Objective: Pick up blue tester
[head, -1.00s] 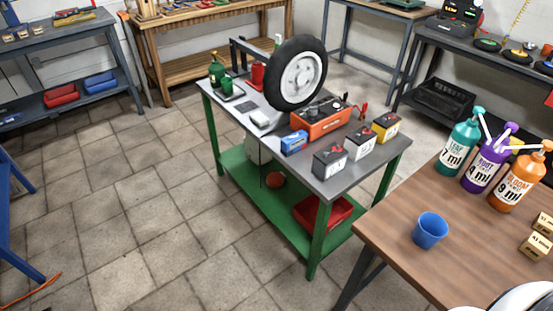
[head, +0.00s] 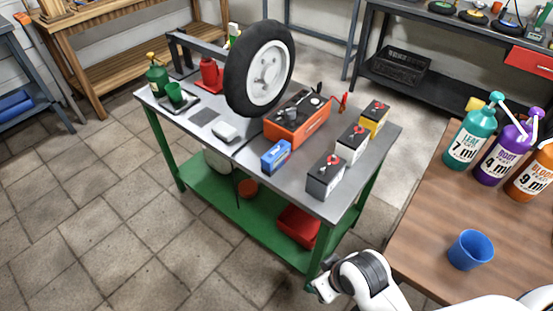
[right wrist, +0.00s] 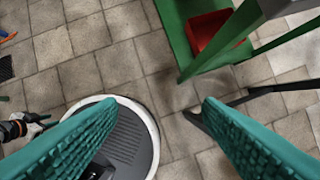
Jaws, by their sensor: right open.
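The blue tester (head: 276,156) is a small blue box lying on the grey top of the green-legged table (head: 300,178). It sits just in front of the orange charger box. My right gripper (head: 320,289) is low at the bottom of the head view, in front of the table's near leg and well apart from the tester. In the right wrist view my right gripper (right wrist: 160,108) has its two teal ribbed fingers spread wide with nothing between them. The tester is not in the right wrist view.
The orange charger (head: 297,118), a wheel (head: 262,68) and batteries (head: 325,176) stand around the tester. A white device (head: 224,132) lies to its left. A wooden table (head: 425,225) with bottles and a blue cup (head: 470,250) is at the right. Floor is clear at left.

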